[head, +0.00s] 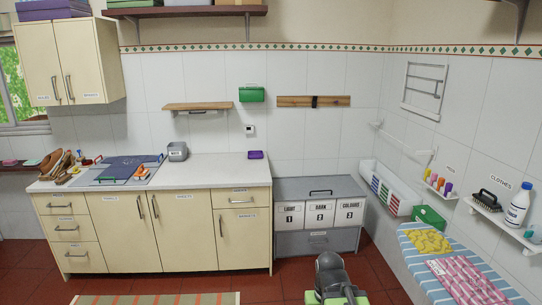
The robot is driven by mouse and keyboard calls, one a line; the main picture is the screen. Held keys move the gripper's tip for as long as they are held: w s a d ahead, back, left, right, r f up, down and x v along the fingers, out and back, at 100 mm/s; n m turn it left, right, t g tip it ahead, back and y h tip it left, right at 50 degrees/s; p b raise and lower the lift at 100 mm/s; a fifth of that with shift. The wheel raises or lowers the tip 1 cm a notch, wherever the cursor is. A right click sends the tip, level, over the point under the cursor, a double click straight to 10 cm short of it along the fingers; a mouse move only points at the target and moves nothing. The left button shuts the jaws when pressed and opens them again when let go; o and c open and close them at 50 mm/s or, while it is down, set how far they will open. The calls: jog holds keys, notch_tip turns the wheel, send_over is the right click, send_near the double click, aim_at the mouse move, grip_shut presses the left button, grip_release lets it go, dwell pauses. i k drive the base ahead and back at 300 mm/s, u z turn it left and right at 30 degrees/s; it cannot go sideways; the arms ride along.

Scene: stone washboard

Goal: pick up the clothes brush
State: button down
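A dark-bristled brush (487,201) lies on the white wall shelf (505,222) at the right, beside a white bottle (518,205). A wall label above it reads CLOTHES, so it looks like the clothes brush. It seems to lie with its bristles up, but it is small in view. Part of my dark and green arm (331,274) shows at the bottom middle, well to the left of the brush and apart from it. I cannot make out the fingers of my gripper or whether they are open.
A bench with a blue striped cover (420,268) stands below the shelf, bearing a yellow cloth (427,240) and a pink cloth (465,280). A grey bin unit (290,243) and a cream counter (180,177) line the back wall. Red tiled floor (385,270) is open between.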

aim_at(490, 206)
jog(key=z, duration=4.4)
jog(key=i, duration=0.05)
jog(key=u, duration=3.05)
